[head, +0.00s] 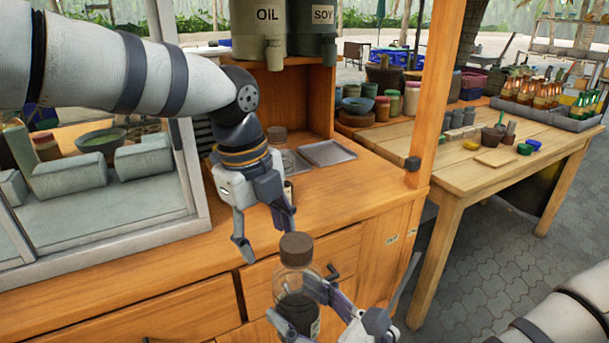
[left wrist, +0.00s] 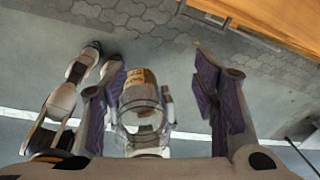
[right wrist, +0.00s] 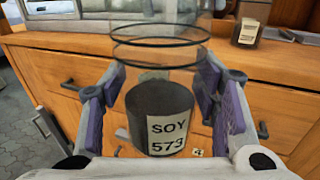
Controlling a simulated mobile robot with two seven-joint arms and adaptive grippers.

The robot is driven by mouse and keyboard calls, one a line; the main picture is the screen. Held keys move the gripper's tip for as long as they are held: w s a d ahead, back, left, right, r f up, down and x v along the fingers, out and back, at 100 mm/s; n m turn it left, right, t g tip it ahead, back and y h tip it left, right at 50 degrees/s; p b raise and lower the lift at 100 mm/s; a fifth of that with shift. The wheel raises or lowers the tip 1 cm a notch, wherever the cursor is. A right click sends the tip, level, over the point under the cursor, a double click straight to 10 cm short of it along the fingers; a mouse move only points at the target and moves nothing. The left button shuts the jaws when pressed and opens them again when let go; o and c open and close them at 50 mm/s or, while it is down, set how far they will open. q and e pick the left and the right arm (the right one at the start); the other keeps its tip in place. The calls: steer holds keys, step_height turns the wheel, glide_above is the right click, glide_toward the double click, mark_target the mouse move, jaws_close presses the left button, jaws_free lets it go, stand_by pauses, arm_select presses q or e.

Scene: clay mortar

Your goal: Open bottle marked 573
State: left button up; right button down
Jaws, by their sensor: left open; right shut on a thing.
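The bottle marked 573 (head: 297,283) is clear with dark contents and wears a brown cap (head: 296,249). Its label reads "SOY 573" in the right wrist view (right wrist: 168,135). My right gripper (head: 306,300) is shut on the bottle's body and holds it upright in front of the drawers. My left gripper (head: 264,230) is open and empty, above and slightly left of the cap in the head view. In the left wrist view the cap (left wrist: 138,94) shows between the open fingers, nearer the left one. I cannot tell whether that finger touches it.
The wooden counter (head: 320,195) and its drawer fronts (head: 190,315) lie behind the bottle. A glass case (head: 100,190) stands at the left. A second table (head: 470,170) stands at the right.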

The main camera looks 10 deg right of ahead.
mark_target(304, 239)
arm_select(q)
steer(key=s+d+r+m, duration=0.1)
steer(key=s+r+m, duration=0.1)
steer(key=r+m, duration=0.2)
steer(key=s+d+r+m+y, duration=0.1)
steer(key=s+d+r+m, duration=0.1)
steer(key=s+r+m, duration=0.1)
steer(key=s+d+r+m, duration=0.2)
steer(key=r+m, duration=0.3)
steer(key=r, duration=0.1)
steer(key=shift+s+r+g, duration=0.25)
steer(key=shift+r+g, duration=0.1)
steer(key=shift+g, duration=0.05)
steer(key=shift+s+f+m+y, duration=0.15)
steer(key=shift+f+m+y, duration=0.15)
steer(key=shift+m, duration=0.1)
step_height(304, 239, down, 7)
steer(key=shift+a+f, duration=0.1)
steer(key=c, duration=1.2)
steer(key=n, duration=1.3)
steer(key=shift+a, duration=0.2)
steer(key=n, duration=0.5)
steer(key=shift+a+t, duration=0.1)
steer(key=shift+t, duration=0.2)
steer(key=n, duration=0.9)
steer(key=shift+a, duration=0.2)
